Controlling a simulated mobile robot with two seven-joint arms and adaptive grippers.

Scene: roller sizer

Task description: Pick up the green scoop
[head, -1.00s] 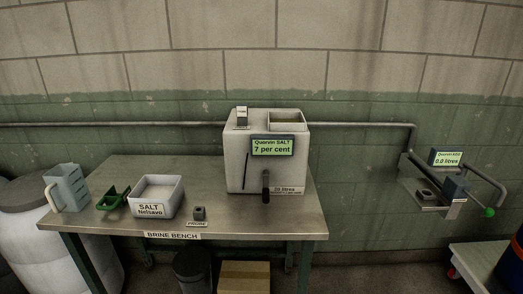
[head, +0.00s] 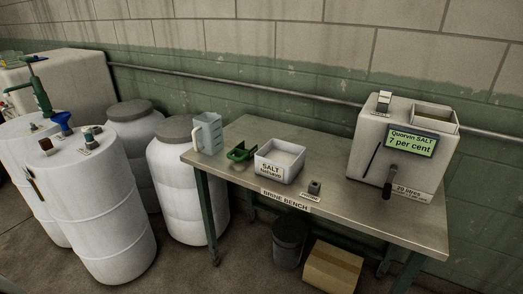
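The green scoop (head: 240,153) lies on the steel brine bench (head: 335,191) in the head view. It sits between the clear measuring jug (head: 208,133) on its left and the white salt tub (head: 279,163) on its right. Neither of my grippers shows in the head view, so I cannot see their state or where they are relative to the scoop.
A white tank (head: 403,152) reading 7 per cent stands on the bench's right. A small dark probe block (head: 314,187) sits near the front edge. White drums (head: 95,205) stand at left. A dark bin (head: 289,241) and cardboard box (head: 332,267) are under the bench.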

